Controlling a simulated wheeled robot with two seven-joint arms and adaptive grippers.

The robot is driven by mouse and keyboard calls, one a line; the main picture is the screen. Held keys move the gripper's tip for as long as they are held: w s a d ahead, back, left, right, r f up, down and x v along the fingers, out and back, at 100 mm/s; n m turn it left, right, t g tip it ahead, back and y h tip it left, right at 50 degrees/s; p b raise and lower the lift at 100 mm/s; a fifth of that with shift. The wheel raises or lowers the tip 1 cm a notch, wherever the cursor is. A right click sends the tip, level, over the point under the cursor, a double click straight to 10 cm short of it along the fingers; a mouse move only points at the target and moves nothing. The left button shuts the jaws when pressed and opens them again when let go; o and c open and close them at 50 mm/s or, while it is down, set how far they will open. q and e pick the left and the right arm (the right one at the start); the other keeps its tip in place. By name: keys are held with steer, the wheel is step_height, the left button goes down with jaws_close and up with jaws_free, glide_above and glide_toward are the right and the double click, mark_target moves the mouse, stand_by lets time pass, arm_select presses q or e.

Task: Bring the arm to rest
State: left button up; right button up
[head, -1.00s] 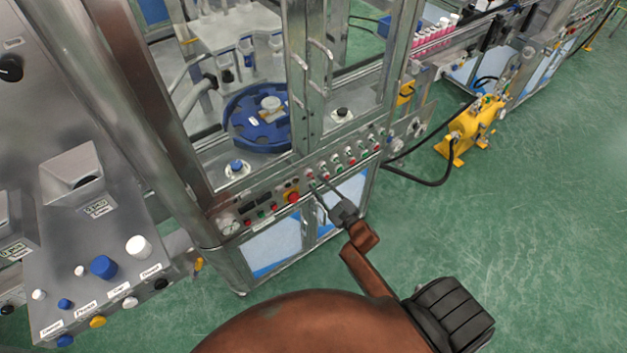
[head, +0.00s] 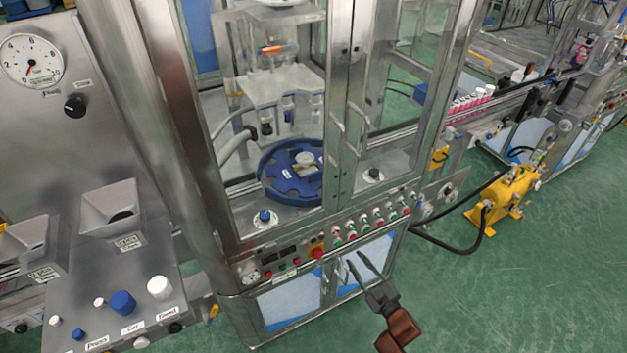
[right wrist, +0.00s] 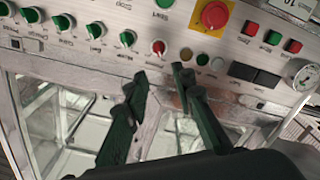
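My right gripper (head: 355,260) is at the lower middle of the head view, in front of the crimping machine's lower cabinet and below its control panel (head: 345,240). Its two thin dark fingers are apart with nothing between them. In the right wrist view the fingers of this gripper (right wrist: 160,76) are also apart and empty, just in front of the panel's lower edge. The panel carries green and red knobs and a red emergency button (right wrist: 214,15) on a yellow plate. I see no clear contact with the panel. My left gripper is not in view.
The framed glass cabinet (head: 348,130) encloses a blue rotary table (head: 280,187). A sloped console (head: 110,325) with knobs is at the left. A yellow pump (head: 512,195) with a black hose stands on the floor at the right. The green floor (head: 540,290) at lower right is clear.

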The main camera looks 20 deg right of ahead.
steer(key=s+f+m+g+h, duration=0.1)
steer(key=s+f+g, duration=0.3)
steer(key=f, duration=0.8)
steer(key=s+f+m+g, duration=0.2)
steer(key=s+f, duration=0.4)
steer(key=f, duration=0.5)
steer(key=s+f+m+g+h, duration=0.15)
steer(key=s+f, duration=0.35)
steer(key=f, duration=0.7)
steer(key=s+a+f+g, duration=0.1)
steer(key=s+f+g, duration=0.2)
steer(key=s+f, duration=0.3)
steer(key=s+a+f+g, duration=0.2)
steer(key=s+f, duration=0.4)
steer(key=s, duration=0.9)
steer(key=s+a+f+m+g, duration=0.1)
steer(key=s+f+g, duration=0.3)
steer(key=s, duration=0.6)
steer(key=shift+s+a+f+y, duration=0.2)
steer(key=shift+a+f+y, duration=0.15)
steer(key=shift+f, duration=0.55)
steer(key=shift+g, duration=0.25)
